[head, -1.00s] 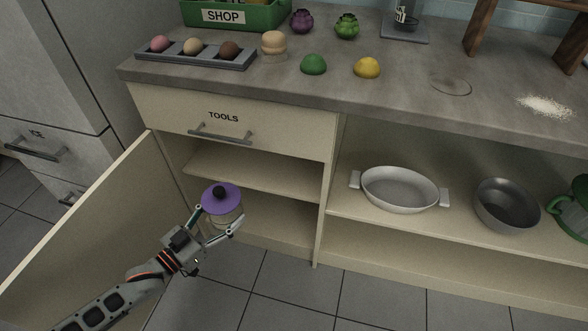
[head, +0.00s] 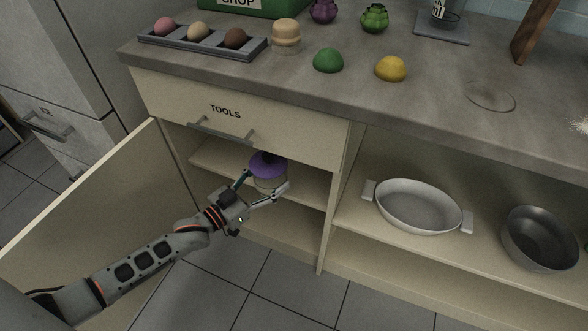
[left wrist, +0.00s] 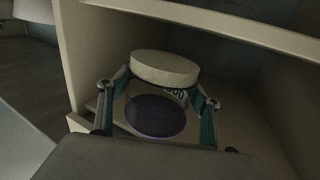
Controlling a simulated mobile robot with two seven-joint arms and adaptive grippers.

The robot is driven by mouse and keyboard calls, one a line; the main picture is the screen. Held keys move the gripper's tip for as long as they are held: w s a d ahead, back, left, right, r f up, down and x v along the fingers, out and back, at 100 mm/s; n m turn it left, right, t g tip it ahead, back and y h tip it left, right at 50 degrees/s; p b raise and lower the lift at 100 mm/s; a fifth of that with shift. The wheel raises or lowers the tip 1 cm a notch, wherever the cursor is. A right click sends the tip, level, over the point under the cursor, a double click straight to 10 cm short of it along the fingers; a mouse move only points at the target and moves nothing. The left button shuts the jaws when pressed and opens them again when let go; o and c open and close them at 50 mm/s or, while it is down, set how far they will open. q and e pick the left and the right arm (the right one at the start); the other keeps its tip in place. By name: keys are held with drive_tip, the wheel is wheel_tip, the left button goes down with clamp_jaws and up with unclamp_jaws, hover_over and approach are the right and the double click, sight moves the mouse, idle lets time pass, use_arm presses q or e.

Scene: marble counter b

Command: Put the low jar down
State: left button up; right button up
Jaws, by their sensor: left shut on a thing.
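The jar is at the open cupboard under the TOOLS drawer, level with the middle shelf (head: 213,160). I cannot tell whether it touches the shelf. In the left wrist view the jar (left wrist: 155,115) shows dark purple between the two fingers (left wrist: 158,112), beside a pale round shape. My right gripper is not in view.
The open cupboard door (head: 95,210) stands left of my arm. The TOOLS drawer (head: 235,115) is shut above, and an upright divider (head: 338,200) bounds the right side. A white oval dish (head: 420,207) and a grey bowl (head: 538,238) sit on the right-hand shelf.

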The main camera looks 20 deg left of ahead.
use_arm(q)
drive_tip(key=b+x, duration=0.1)
drive_tip(key=x, duration=0.6)
drive_tip(key=shift+f, duration=0.15)
drive_tip(key=shift+r+b+x, duration=0.2)
drive_tip(key=shift+b+x, duration=0.25)
drive_tip(key=shift+x, duration=0.55)
wheel_tip(320, 180, down, 3)
drive_tip(key=shift+s+f+b, duration=0.15)
drive_tip(key=shift+b, duration=0.55)
drive_tip(key=shift+f, duration=0.5)
drive_tip(key=shift+r, duration=0.45)
drive_tip(key=shift+f+b, duration=0.25)
drive_tip(key=shift+b, duration=0.05)
drive_tip(key=o, duration=1.3)
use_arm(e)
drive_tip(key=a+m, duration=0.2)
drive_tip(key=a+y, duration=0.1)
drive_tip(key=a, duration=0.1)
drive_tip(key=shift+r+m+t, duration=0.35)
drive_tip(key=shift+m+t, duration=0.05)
